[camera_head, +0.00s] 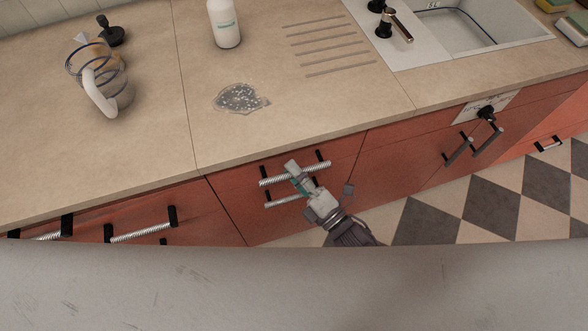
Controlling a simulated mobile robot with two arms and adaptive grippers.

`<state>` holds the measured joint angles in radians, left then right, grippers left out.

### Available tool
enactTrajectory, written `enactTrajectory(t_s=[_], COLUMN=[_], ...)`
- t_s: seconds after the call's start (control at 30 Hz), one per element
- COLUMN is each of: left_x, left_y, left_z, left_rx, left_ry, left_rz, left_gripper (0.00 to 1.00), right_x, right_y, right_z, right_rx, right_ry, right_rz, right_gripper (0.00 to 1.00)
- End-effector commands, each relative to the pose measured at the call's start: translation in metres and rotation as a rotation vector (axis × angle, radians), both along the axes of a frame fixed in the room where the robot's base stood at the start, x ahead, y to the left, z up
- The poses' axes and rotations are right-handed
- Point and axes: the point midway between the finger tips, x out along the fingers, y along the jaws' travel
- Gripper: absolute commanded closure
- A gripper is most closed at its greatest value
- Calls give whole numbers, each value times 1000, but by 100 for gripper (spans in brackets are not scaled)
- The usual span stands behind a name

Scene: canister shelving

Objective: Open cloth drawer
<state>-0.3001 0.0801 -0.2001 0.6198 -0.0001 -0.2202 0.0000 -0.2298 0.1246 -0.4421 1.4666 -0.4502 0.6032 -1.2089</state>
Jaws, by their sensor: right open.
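A red drawer front (345,153) sits under the middle of the counter, flush with its neighbours. It carries a ribbed silver handle with black ends (275,180). A second, similar handle (283,201) shows just below it. My right gripper (320,178) is open at these handles. One finger overlaps the upper handle in the picture, and the other is off to its right. I cannot tell whether the finger touches the handle. No mark shows which drawer holds cloths. My left gripper is not in view.
A sink (470,25) with a tap (398,22) is at the upper right. More handled red fronts (190,215) flank the drawer. Checkered floor (480,205) lies clear at right.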

Motion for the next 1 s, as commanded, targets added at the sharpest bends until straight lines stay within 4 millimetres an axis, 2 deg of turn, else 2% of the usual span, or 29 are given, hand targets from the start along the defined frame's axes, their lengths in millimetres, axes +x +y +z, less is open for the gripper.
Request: enactTrajectory(t_s=[0.27,0.5,0.53,1.0], left_x=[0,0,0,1], left_y=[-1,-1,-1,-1], left_z=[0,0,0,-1], left_rx=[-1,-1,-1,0], left_ry=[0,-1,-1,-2], left_rz=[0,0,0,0], left_gripper=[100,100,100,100], right_x=[1,1,1,0], right_y=[1,1,1,1], right_z=[0,0,0,-1], right_rx=[0,0,0,-1], right_ry=[0,0,0,2], right_rz=[0,0,0,0], right_gripper=[58,98,100,100])
